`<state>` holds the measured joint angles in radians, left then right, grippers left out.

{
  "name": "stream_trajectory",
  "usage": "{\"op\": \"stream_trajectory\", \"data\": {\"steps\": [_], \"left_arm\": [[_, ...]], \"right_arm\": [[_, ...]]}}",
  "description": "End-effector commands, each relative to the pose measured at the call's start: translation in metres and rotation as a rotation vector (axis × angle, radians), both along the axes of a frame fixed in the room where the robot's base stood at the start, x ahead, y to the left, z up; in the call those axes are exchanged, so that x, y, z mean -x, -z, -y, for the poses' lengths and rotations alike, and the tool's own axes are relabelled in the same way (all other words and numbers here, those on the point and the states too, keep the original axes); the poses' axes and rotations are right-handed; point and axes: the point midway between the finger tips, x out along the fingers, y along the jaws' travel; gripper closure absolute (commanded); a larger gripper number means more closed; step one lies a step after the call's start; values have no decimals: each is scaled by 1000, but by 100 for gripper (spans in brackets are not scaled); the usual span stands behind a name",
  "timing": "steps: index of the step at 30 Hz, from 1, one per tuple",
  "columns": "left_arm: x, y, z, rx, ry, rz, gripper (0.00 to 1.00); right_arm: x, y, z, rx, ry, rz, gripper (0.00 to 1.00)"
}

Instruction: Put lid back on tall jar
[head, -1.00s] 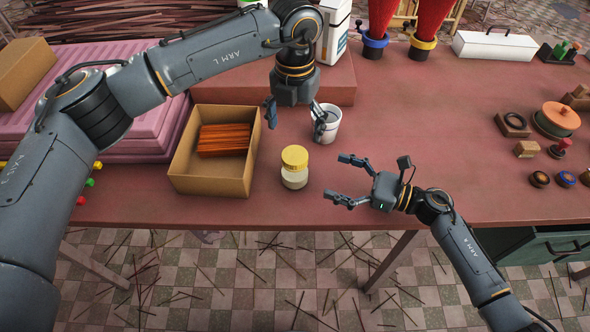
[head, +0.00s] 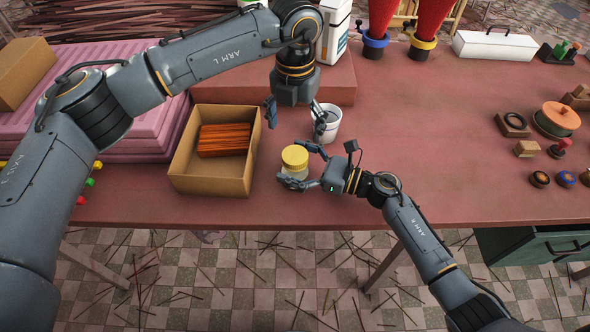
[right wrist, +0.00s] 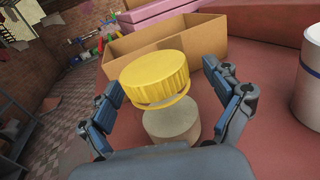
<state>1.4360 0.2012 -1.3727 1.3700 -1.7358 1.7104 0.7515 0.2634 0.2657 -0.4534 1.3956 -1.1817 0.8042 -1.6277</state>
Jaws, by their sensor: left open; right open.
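A jar (head: 292,174) with a pale body stands on the table near its front edge, with a yellow ribbed lid (head: 295,156) at its top. In the right wrist view, the lid (right wrist: 157,76) sits above the jar body (right wrist: 172,122), with a thin yellow ring between them. I cannot tell whether the lid is fully seated. My right gripper (head: 297,165) is open, its fingers on either side of the jar without a visible grip. My left gripper (head: 294,114) is open and empty above the table, behind the jar and beside a white cup (head: 332,124).
A cardboard box (head: 212,187) with orange sticks stands left of the jar. The white cup stands behind the jar to the right. A raised block (head: 342,88) lies farther back. Stamps and a round orange-lidded pot (head: 560,116) are far right. The table's right middle is clear.

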Motion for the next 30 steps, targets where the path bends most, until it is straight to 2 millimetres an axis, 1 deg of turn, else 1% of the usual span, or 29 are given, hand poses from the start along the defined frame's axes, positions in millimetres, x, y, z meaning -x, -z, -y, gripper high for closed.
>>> {"op": "stream_trajectory", "data": {"steps": [1, 2, 3, 8, 9, 11, 12, 14, 15, 19, 22, 26, 30], "left_arm": [[0, 0, 0, 0, 0, 0, 19], [0, 0, 0, 0, 0, 0, 19], [0, 0, 0, 0, 0, 0, 19], [0, 0, 0, 0, 0, 0, 19], [0, 0, 0, 0, 0, 0, 19], [0, 0, 0, 0, 0, 0, 19], [0, 0, 0, 0, 0, 0, 19], [0, 0, 0, 0, 0, 0, 19], [0, 0, 0, 0, -1, 0, 19], [0, 0, 0, 0, -45, 0, 19], [0, 0, 0, 1, -146, 0, 19], [0, 0, 1, 1, -367, 1, 19], [0, 0, 1, 0, -644, -1, 19]], "right_arm": [[0, 0, 0, 0, 0, 0, 10], [0, 0, 0, 0, 0, 0, 16], [0, 0, 0, 0, 0, 0, 24], [0, 0, 0, 0, 0, 0, 57], [0, 0, 1, 0, 0, 0, 65], [0, 0, 1, 0, 0, 0, 77], [0, 0, 1, 0, 0, 0, 85], [0, 0, 1, 0, 0, 0, 98], [0, 0, 1, 0, 0, 0, 100], [0, 0, 1, 0, 0, 0, 100], [0, 0, 1, 0, 0, 0, 100], [0, 0, 1, 0, 0, 0, 100], [0, 0, 1, 0, 0, 0, 100]]}}
